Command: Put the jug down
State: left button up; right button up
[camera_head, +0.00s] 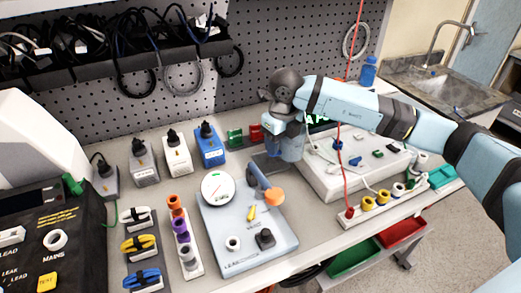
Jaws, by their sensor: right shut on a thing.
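My right arm comes in from the right, and its gripper (284,124) points down behind the leak-check panel. It is shut on a pale blue jug (292,148), which is partly hidden by the gripper. The jug looks upright, close above or on the bench (330,212) beside a dark flat plate (266,166); I cannot tell whether its base touches. My left gripper is not in view.
The leak-check panel (222,250) with a round dial stands in front. A white test unit (330,180) with cables is close on the right. A red cord (340,160) hangs near my forearm.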

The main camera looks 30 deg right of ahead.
notch_tip(320, 180, down, 6)
jog(key=shift+f, duration=0.25)
jog(key=w, duration=0.2)
jog(key=w+a, duration=0.1)
jog(key=shift+w+f+p, duration=0.25)
jog(key=shift+w+p, duration=0.05)
jog(key=shift+w, duration=0.05)
jog(key=w, duration=0.3)
jog(key=w+a, duration=0.1)
jog(key=shift+w+f, duration=0.2)
jog(key=shift+f, duration=0.05)
jog(key=shift+d+f, duration=0.1)
jog(key=shift+f, duration=0.25)
jog(key=shift+s, duration=0.1)
jog(key=shift+f, duration=0.15)
jog(key=o, duration=0.9)
